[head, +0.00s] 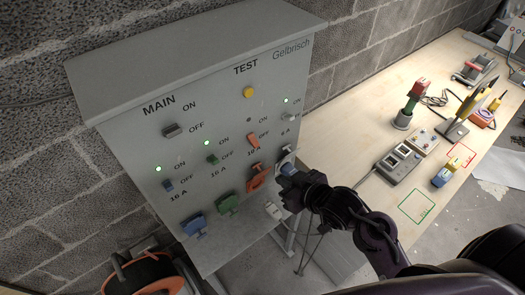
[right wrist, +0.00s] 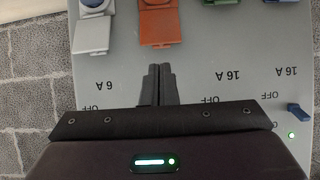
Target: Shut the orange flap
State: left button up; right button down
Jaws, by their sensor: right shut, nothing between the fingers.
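The orange flap (head: 260,176) belongs to the orange socket in the lower row of the grey panel (head: 150,100). It looks raised off its socket and stands open. In the right wrist view, which is upside down, the flap (right wrist: 160,28) is at the top centre. My right gripper (head: 283,181) is shut and empty, just right of the orange socket in the head view. In the wrist view its fingertips (right wrist: 158,68) point at the flap's edge with a small gap visible. My left gripper is not in view.
A grey flap (right wrist: 92,34) also stands open beside the orange one. The green (head: 228,204) and blue (head: 193,225) sockets sit to its left in the head view. An orange switch (head: 254,141) is above. A cluttered bench (head: 350,130) stands right.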

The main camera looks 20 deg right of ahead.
jog(key=r, duration=0.1)
jog(key=p, duration=0.3)
send_near(257, 166)
jog(key=x, duration=0.5)
jog(key=shift+r, duration=0.1)
jog(key=shift+w+a+f, duration=0.15)
jog(key=shift+w+f, duration=0.25)
jog(key=shift+w, duration=0.1)
